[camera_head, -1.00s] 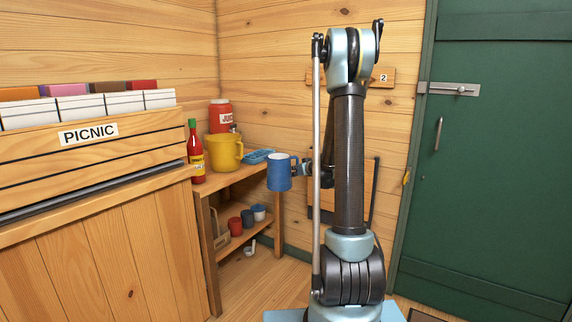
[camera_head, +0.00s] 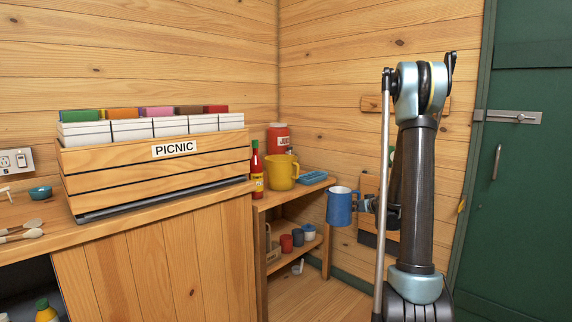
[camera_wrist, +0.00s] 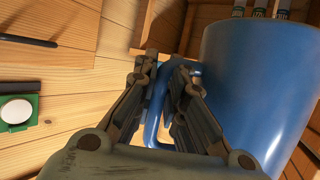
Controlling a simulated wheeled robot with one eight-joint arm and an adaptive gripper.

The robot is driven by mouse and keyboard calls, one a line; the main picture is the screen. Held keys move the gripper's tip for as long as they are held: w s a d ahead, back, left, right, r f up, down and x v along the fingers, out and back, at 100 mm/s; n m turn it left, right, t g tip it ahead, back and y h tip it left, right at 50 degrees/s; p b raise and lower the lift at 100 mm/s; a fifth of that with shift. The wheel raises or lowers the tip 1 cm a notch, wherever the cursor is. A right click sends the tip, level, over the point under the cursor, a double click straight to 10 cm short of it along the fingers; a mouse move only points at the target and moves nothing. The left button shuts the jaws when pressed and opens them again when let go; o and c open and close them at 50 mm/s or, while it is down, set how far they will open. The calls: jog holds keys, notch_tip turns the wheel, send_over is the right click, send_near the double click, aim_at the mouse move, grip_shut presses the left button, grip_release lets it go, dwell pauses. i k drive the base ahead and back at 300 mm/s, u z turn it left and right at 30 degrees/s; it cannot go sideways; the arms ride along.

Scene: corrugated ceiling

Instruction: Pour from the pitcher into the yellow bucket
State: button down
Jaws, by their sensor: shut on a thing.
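The blue pitcher (camera_head: 341,206) is upright in the head view, held in the air just right of the wooden shelf. My gripper (camera_head: 367,204) is shut on its handle. The wrist view shows my gripper's fingers (camera_wrist: 166,75) closed around the blue handle, with the pitcher's body (camera_wrist: 255,85) filling the right side. The yellow bucket (camera_head: 281,173) stands on the shelf's top, up and left of the pitcher and apart from it. The pitcher's contents cannot be seen.
On the shelf top (camera_head: 300,192), a red sauce bottle (camera_head: 257,172) stands left of the bucket, a red juice jug (camera_head: 278,138) behind it and a blue tray (camera_head: 313,177) to its right. Several mugs stand below. A counter with a PICNIC crate (camera_head: 150,178) is at left.

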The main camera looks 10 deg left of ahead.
aim_at(281, 170)
jog(key=u, duration=0.05)
jog(key=k, duration=1)
jog(key=z, duration=0.45)
jog(key=i, duration=1.85)
jog(key=u, duration=0.55)
